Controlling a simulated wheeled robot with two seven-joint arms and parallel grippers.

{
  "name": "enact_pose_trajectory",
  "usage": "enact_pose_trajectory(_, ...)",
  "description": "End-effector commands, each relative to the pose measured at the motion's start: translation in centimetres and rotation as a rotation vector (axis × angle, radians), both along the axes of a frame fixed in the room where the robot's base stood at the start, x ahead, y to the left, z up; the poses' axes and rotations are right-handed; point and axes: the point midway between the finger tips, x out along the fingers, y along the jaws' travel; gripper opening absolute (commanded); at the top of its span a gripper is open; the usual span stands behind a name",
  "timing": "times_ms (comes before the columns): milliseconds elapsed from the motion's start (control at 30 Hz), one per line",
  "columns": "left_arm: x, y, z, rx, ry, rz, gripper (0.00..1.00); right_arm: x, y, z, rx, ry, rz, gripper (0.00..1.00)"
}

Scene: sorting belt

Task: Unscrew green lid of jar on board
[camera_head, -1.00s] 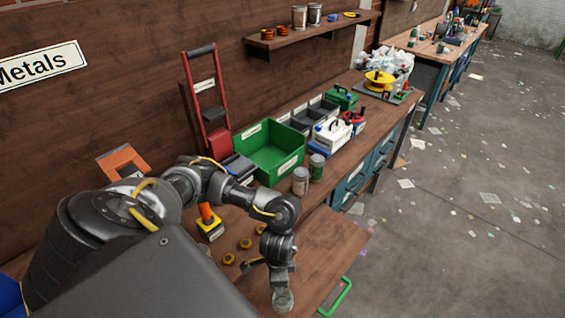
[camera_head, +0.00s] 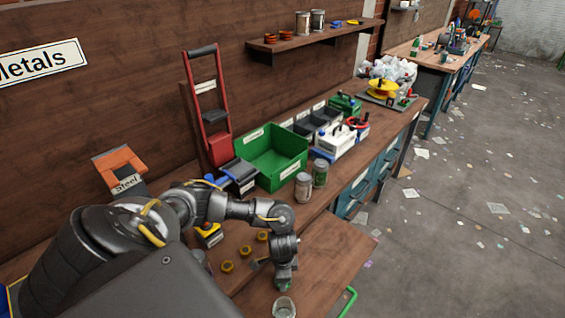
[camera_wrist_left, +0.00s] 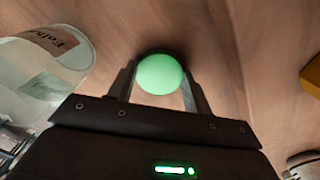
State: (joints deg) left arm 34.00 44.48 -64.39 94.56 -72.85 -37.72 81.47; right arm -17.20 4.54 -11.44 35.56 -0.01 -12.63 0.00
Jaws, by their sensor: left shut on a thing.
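My left gripper (camera_head: 284,284) is shut on a round green lid (camera_wrist_left: 160,73), which sits between its two fingers in the left wrist view. A little green of the lid also shows under the gripper in the head view. A clear glass jar (camera_head: 284,308) with a pale rim stands just in front of the gripper, cut by the bottom edge of the picture. In the left wrist view the jar (camera_wrist_left: 38,68) is at the left, with a paper label, apart from the lid. My right gripper is not in view.
The wooden board (camera_head: 335,250) has free room right of my arm. Several yellow nuts (camera_head: 245,252) lie left of the gripper. A green bin (camera_head: 270,158) and two cans (camera_head: 303,187) stand behind. A green handle (camera_head: 347,302) is at the front right.

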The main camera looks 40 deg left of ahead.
Motion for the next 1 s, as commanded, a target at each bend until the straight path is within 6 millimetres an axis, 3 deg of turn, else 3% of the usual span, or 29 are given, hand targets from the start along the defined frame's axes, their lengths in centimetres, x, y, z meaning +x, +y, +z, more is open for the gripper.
enact_pose_trajectory(333,0.0,0.0,-0.3,0.0,0.0,0.0,0.23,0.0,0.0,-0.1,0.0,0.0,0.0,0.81)
enact_pose_trajectory(367,0.0,0.0,-0.3,0.0,0.0,-0.001,0.54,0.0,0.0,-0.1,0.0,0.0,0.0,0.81)
enact_pose_trajectory(500,0.0,0.0,-0.2,0.0,0.0,-0.001,0.72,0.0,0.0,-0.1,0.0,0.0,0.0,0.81)
enact_pose_trajectory(833,0.0,0.0,0.1,0.0,-0.001,0.0,0.72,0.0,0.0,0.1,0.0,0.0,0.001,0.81)
enact_pose_trajectory(1000,0.2,0.0,2.5,-0.001,-0.004,-0.002,0.72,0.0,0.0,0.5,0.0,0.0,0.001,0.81)
